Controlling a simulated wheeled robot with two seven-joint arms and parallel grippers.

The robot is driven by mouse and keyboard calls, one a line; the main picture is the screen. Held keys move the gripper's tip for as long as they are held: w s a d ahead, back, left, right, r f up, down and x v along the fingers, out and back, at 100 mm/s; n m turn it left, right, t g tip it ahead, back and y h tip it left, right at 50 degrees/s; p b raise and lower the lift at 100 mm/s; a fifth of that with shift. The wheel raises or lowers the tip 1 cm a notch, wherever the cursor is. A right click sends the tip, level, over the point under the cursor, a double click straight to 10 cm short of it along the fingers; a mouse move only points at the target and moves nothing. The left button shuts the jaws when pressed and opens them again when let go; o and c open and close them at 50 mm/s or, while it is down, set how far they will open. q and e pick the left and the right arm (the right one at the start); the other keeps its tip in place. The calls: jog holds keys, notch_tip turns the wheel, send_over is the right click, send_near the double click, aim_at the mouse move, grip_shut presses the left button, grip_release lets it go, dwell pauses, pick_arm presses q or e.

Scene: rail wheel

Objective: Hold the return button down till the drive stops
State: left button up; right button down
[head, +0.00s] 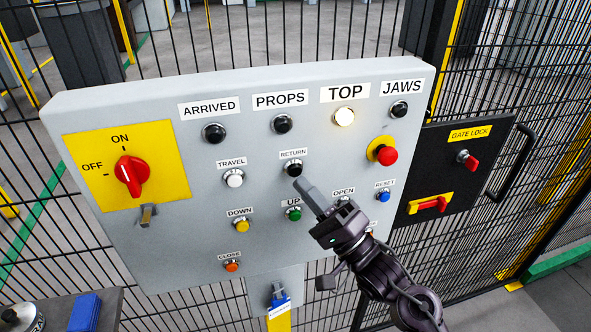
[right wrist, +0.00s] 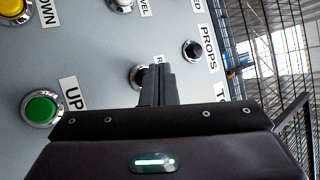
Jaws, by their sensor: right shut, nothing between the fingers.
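The return button (head: 294,170) is a black push button under the RETURN label on the grey control panel (head: 330,95). My right gripper (head: 304,188) is shut and empty, with its fingertips just below and right of the button in the head view. In the right wrist view the shut fingers (right wrist: 162,82) partly cover the return button (right wrist: 137,76). I cannot tell whether the tips touch it. The TOP lamp (head: 344,117) is lit; the ARRIVED lamp (head: 214,133), PROPS lamp (head: 282,124) and JAWS lamp (head: 399,110) are dark. My left gripper is not in view.
Near the return button are the white TRAVEL button (head: 234,178), green UP button (head: 294,214) and red mushroom button (head: 387,156). A red rotary switch (head: 131,176) is at the left. A black gate lock box (head: 455,170) stands right of the panel, by the mesh fence.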

jog(key=s, duration=0.1)
jog(key=s+d+p, duration=0.1)
jog(key=s, duration=0.2)
jog(key=shift+s+d+p, duration=0.2)
jog(key=shift+d+p, duration=0.05)
jog(key=shift+p, duration=0.1)
